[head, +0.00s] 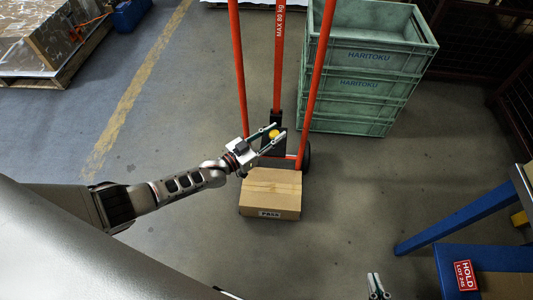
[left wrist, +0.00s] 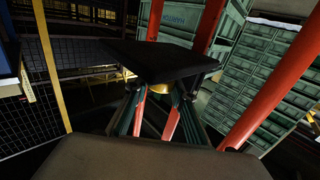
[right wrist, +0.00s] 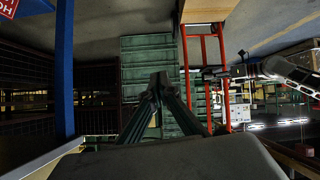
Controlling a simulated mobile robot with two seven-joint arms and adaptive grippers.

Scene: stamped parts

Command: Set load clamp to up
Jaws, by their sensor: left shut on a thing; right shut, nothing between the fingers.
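The load clamp is a black block (head: 277,118) with a yellow knob (head: 273,134), on the middle post of a red hand truck (head: 238,60). In the left wrist view the clamp is a wide black plate (left wrist: 160,62), with part of the yellow knob (left wrist: 157,84) below it between my fingers. My left gripper (head: 274,138) is shut on the knob, and its fingers hide part of it. My right gripper (head: 376,284) is shut and empty, low in the head view and well away from the truck; its fingertips (right wrist: 159,80) meet in the right wrist view.
A cardboard box (head: 270,190) sits at the foot of the hand truck. Stacked green crates (head: 365,85) stand behind it to the right. A blue table (head: 450,262) with a red HOLD sign (head: 465,275) is at the lower right. The floor between is clear.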

